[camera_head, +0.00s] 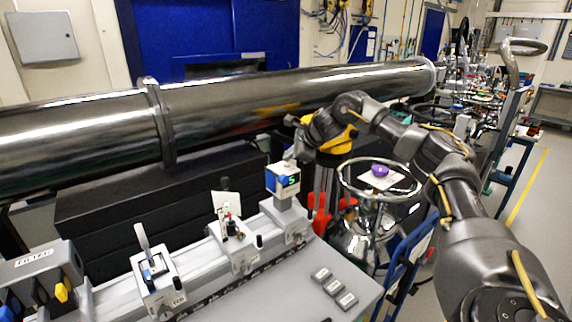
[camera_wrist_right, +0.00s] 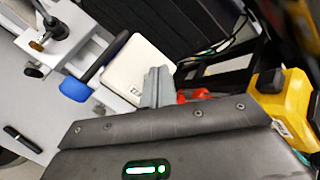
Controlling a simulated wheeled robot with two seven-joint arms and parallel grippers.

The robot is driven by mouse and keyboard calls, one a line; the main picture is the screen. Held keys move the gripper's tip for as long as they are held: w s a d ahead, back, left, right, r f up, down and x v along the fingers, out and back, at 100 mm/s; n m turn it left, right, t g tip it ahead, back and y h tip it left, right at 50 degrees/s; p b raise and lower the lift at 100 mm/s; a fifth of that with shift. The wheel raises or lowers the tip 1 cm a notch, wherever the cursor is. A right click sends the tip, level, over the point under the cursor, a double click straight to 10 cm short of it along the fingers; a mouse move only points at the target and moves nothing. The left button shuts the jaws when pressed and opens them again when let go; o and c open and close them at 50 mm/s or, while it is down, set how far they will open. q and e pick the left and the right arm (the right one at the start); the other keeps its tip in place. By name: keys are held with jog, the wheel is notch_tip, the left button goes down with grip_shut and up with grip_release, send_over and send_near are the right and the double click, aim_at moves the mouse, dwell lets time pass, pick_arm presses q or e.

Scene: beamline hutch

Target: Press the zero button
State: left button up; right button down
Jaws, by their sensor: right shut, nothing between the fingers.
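In the right wrist view, a white box (camera_wrist_right: 138,66) with a partly hidden dark label lies just beyond my fingertips. I cannot tell which surface is the zero button. My right gripper (camera_head: 290,120) is up behind and above the blue-faced box, apart from it. In the wrist view its grey fingers (camera_wrist_right: 157,86) are together and empty. My left gripper is not in view.
Several mounted devices stand along the rail, including a small holder (camera_head: 158,280) at left. Labelled grey blocks (camera_head: 333,286) lie at the bench's right end. A long metal pipe (camera_head: 270,100) runs behind. A yellow object (camera_wrist_right: 285,105) is beside my gripper. A round-ringed vessel (camera_head: 380,178) stands to the right.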

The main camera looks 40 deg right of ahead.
aim_at(289, 164)
jog(key=shift+f, duration=0.45)
dwell(0.6)
jog(key=shift+r+p, duration=0.8)
jog(key=shift+r, duration=0.1)
notch_tip(289, 164, up, 5)
jog(key=p, duration=0.4)
jog(key=shift+p, duration=0.35)
jog(key=shift+a, duration=0.1)
